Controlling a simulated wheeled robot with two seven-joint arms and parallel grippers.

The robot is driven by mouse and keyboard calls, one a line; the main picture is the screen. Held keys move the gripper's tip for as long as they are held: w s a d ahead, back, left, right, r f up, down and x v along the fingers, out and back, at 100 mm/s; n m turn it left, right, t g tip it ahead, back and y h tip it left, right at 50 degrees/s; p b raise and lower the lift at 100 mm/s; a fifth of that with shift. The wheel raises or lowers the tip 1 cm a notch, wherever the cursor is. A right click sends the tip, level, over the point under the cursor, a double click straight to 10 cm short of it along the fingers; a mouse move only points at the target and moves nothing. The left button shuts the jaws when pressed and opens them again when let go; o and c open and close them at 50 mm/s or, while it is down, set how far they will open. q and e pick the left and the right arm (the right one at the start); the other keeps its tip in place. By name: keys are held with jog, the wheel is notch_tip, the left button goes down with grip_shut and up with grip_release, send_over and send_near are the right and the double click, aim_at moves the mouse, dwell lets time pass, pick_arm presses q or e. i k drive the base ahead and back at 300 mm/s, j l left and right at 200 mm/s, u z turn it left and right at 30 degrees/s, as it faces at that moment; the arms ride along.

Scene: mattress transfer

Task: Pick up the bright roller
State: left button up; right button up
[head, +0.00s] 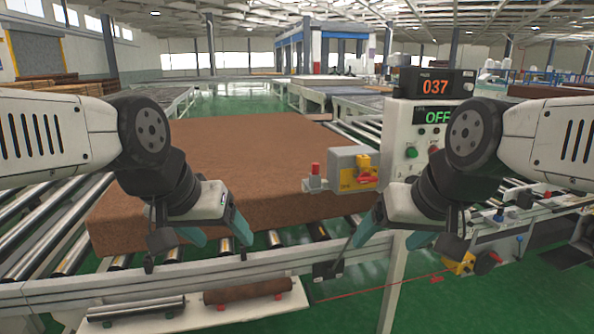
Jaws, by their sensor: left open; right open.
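The bright roller (137,309) is a shiny metal cylinder lying on the left part of a white tray (190,318) at the front, below the conveyor. A rusty brown roller (248,291) lies on the right part of the same tray, on red supports. My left gripper (215,236) is open and empty, above and to the right of the bright roller, in front of the brown mattress. My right gripper (394,238) is open and empty, well to the right, near the conveyor's front rail. Neither gripper touches a roller.
A large brown mattress (220,150) lies on the roller conveyor (38,233). A control box (434,118) reading 037 and OFF stands at the right. A grey-yellow device (345,168) with a red knob sits beside the mattress. The conveyor's front rail (60,291) runs just behind the tray.

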aim_at(150, 306)
jog(key=u, duration=1.45)
